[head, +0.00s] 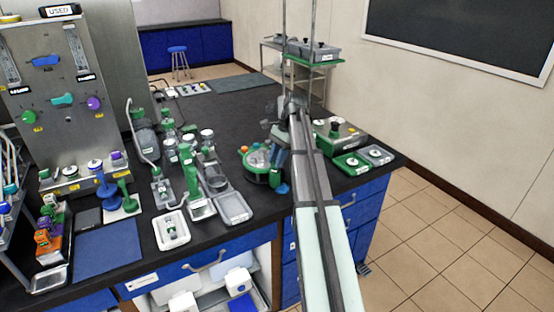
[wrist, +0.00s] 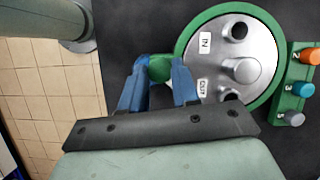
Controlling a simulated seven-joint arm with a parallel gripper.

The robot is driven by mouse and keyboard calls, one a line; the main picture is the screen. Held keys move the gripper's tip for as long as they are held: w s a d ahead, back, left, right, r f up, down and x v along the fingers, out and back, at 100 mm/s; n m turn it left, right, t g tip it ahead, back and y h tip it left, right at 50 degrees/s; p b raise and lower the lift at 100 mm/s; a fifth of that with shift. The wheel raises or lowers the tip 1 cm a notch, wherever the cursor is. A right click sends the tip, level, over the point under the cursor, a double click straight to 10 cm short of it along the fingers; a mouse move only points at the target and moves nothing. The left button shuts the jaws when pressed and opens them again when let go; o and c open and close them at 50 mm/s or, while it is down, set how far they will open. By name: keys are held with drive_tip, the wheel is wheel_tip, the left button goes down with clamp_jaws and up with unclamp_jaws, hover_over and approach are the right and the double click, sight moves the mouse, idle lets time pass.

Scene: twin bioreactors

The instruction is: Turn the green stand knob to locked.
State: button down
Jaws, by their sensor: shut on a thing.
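My gripper (wrist: 160,74) has blue fingers, closed on either side of the green stand knob (wrist: 160,66) in the wrist view. The knob sits at the edge of a round green stand (wrist: 185,42) with a silver top marked IN and OUT. In the head view the stand (head: 256,177) is near the bench's right part, and my gripper (head: 280,175) is at its right side. The knob is not clear there behind the fingers. No lock marking can be read.
A small green rack with numbered orange, teal and grey knobs (wrist: 303,88) adjoins the stand. Glassware and a grey tray (head: 234,208) stand left of it. A green-based device (head: 340,132) and small green and grey trays (head: 352,163) lie right of my arm. Tiled floor lies beyond the bench edge.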

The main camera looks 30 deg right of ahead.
drive_tip(key=shift+w+n, duration=0.1)
drive_tip(key=shift+n, duration=0.6)
drive_tip(key=shift+f+g, duration=0.1)
drive_tip(key=shift+g, duration=0.2)
drive_tip(key=c, duration=0.8)
unclamp_jaws()
